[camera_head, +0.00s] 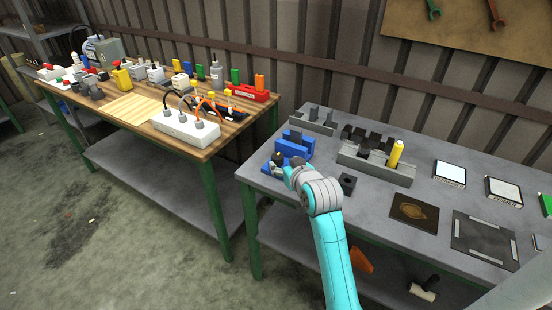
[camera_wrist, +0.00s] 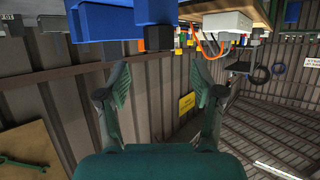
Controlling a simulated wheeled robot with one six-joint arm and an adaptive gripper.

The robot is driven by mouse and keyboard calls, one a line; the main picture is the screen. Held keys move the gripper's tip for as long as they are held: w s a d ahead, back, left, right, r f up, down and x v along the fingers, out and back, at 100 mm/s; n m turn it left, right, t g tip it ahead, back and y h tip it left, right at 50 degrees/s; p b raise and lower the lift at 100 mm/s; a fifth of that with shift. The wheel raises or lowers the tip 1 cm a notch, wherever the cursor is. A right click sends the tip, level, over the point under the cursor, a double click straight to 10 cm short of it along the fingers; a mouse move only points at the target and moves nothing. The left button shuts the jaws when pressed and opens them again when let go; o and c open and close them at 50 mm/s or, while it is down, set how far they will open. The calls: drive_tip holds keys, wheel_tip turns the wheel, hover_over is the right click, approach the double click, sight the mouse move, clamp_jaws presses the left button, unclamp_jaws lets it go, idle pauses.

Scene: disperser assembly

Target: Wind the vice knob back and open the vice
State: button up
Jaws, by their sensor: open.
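The blue vice (camera_head: 296,146) stands at the left end of the grey table. Its blue front part lies low at the table's left edge. My gripper (camera_head: 277,165) is at the vice's front, and my wrist covers part of it. In the wrist view, my gripper (camera_wrist: 163,92) is open, with its two fingers wide apart and nothing between them. Blue vice parts (camera_wrist: 101,22) show at the top of that view, beyond the fingertips. The knob cannot be made out clearly; my gripper and wrist hide much of that area.
A grey tray (camera_head: 376,171) with dark blocks and a yellow cylinder (camera_head: 396,153) stands right of the vice. A small dark block (camera_head: 347,184) sits close to my wrist. A wooden workbench (camera_head: 128,105) with a white socket box (camera_head: 186,128) stands left, across a gap.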

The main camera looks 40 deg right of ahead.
sight(279, 159)
drive_tip(key=x, duration=0.7)
drive_tip(key=shift+w+d+f, duration=0.15)
drive_tip(key=shift+w+d, duration=0.05)
drive_tip(key=shift+w, duration=0.1)
drive_tip(key=c, duration=1.2)
